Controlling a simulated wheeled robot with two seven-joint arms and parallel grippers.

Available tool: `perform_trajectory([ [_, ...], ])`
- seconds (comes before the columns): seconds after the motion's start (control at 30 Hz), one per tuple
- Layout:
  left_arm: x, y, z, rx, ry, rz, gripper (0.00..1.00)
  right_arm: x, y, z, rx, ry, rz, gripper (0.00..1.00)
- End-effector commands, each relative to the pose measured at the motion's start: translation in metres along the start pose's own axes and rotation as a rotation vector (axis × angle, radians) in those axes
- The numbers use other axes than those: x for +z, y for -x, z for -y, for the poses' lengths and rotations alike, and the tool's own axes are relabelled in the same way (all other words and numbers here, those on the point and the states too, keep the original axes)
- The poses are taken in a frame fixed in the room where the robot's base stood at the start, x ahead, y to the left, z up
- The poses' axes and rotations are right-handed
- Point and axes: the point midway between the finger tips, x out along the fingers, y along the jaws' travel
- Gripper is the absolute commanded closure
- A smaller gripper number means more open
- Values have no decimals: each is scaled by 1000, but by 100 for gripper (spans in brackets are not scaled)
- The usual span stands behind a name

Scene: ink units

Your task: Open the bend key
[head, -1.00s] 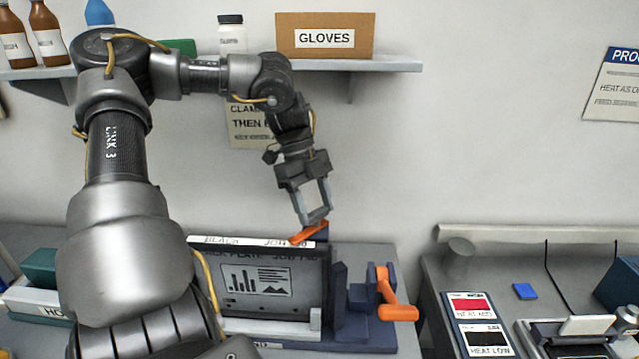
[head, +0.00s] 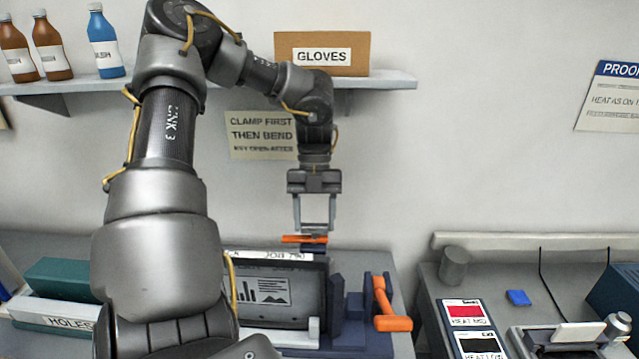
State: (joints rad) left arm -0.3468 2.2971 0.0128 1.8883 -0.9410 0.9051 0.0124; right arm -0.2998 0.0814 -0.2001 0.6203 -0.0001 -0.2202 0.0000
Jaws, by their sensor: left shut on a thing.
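My left gripper (head: 314,230) points straight down over the back of a dark blue bending unit (head: 352,338). Its fingers are shut on a small flat orange key (head: 291,239) at the unit's top, which I take to be the bend key. The key lies nearly level, pointing left in the picture. A dark mount shows just below it. A larger orange lever (head: 392,322) is at the unit's right side, apart from the gripper. A dark plate (head: 300,298) with a printed picture stands in the unit. My left arm hides the unit's left part. My right gripper is not in view.
A wall shelf (head: 385,81) above holds a gloves box (head: 290,50) and several bottles. A sign (head: 258,128) hangs behind the arm. A box labelled holes (head: 45,312) stands at left. At right, a separate bench holds heat labels (head: 465,313) and a blue block (head: 517,297).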

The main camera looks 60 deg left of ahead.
Motion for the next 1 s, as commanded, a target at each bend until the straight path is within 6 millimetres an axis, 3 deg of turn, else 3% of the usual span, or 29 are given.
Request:
perform_trajectory([
  [0.67, 0, 0, -2, 24, -56, 2, 86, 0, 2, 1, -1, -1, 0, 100],
  [0.7, 0, 0, -2, 24, -56, 2, 43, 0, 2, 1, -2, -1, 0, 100],
  [0.87, 0, 0, -2, 24, -55, 1, 24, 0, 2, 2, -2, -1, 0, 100],
  [1.0, 0, 0, -1, 23, -55, 1, 24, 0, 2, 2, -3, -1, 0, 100],
])
